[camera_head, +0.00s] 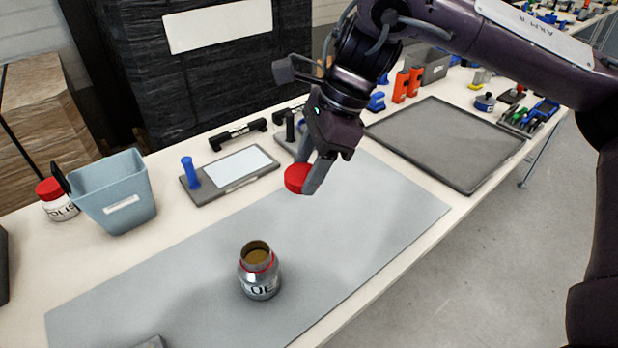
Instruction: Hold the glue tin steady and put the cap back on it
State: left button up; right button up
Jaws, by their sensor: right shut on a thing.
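The glue tin (260,283) stands upright and open on the grey mat, near the middle of the view. It is grey metal with a red ring, a label and brownish contents showing in its mouth. My right gripper (308,179) is above the mat, up and to the right of the tin. It is shut on the red cap (296,178), which is held apart from the tin. My left gripper is not in view, and nothing holds the tin.
The grey mat (190,284) is mostly clear around the tin. Behind it are a grey-blue bin (114,193), a red-lidded polish tin (56,199) and a plate with a blue handle (229,174). A dark tray (446,142) lies at right. The table's front edge is close to the tin.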

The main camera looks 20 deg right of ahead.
jog(key=shift+r, duration=0.25)
jog(key=m, duration=0.1)
jog(key=f+m+t, duration=0.1)
jog(key=shift+s+f+m, duration=0.2)
jog(key=shift+m, duration=0.1)
jog(key=s+d+f+n+g+h, duration=0.1)
jog(key=s+f+n+g+h, duration=0.1)
jog(key=f+n, duration=0.3)
jog(key=s+d+f+n+g+h, duration=0.2)
jog(key=f+n, duration=0.3)
jog(key=n, duration=0.7)
jog(key=s+d+f+n+g+h, duration=0.1)
jog(key=s+f+n+g+h, duration=0.1)
jog(key=f+n, duration=0.4)
jog(key=shift+s+d+n, duration=0.1)
jog(key=shift+s+n, duration=0.05)
jog(key=shift+n, duration=0.6)
jog(key=shift+s+d+n, duration=0.1)
jog(key=shift+n, duration=0.65)
jog(key=m, duration=0.1)
jog(key=m+y, duration=0.1)
jog(key=f+m, duration=0.1)
jog(key=m, duration=0.1)
jog(key=shift+s+d, duration=0.2)
jog(key=shift+s, duration=0.2)
